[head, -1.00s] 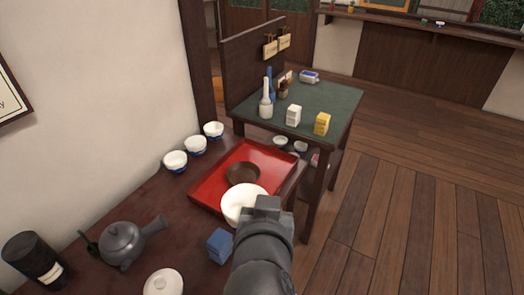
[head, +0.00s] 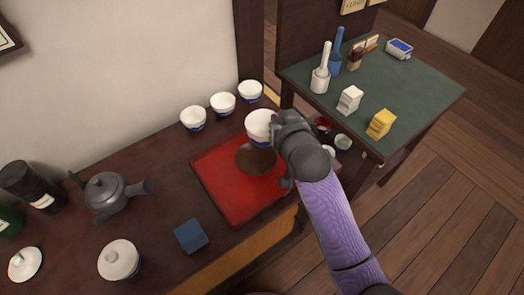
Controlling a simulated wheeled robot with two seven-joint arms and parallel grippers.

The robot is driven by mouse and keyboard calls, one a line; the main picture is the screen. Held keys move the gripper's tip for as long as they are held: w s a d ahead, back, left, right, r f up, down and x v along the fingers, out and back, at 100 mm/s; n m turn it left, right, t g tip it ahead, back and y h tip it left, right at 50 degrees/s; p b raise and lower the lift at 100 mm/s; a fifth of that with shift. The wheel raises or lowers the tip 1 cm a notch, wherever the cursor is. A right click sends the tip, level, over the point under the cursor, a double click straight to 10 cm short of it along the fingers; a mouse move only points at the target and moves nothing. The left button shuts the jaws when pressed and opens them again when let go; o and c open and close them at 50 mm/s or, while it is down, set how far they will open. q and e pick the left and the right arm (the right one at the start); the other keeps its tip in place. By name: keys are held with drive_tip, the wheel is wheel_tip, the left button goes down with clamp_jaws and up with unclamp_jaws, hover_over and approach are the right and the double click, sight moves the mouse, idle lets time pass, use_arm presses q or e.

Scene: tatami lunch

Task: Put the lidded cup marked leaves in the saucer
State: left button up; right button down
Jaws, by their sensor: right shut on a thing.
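My right gripper (head: 279,127) is shut on a white cup (head: 259,123) with a blue band low on its side. The cup is upright, over the far part of the red tray. I cannot make out a leaf mark or clearly tell whether it has a lid. The round dark brown saucer (head: 256,160) lies on the tray, just below the cup in the picture; how high the cup is above it is unclear. A white lidded cup (head: 119,260) with a knob stands at the front left, its mark not readable. My left gripper is not in view.
The red tray (head: 217,180) is on the dark counter, with a blue box (head: 191,236) in front. Several white cups (head: 222,104) stand behind it. A grey teapot (head: 106,194) and a white lid (head: 25,264) are at left. A green-topped table (head: 410,90) adjoins at right.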

drive_tip(key=f+b, duration=0.1)
drive_tip(key=f, duration=0.2)
drive_tip(key=f+b, duration=0.2)
drive_tip(key=f, duration=0.2)
drive_tip(key=f+b, duration=0.2)
drive_tip(key=f, duration=0.2)
drive_tip(key=shift+w+a, duration=0.2)
drive_tip(key=shift+w, duration=0.15)
drive_tip(key=shift+r, duration=0.25)
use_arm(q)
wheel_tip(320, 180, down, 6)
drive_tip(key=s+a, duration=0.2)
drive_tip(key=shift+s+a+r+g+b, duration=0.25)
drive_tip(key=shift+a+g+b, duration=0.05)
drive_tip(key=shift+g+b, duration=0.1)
use_arm(e)
drive_tip(key=shift+f, duration=0.6)
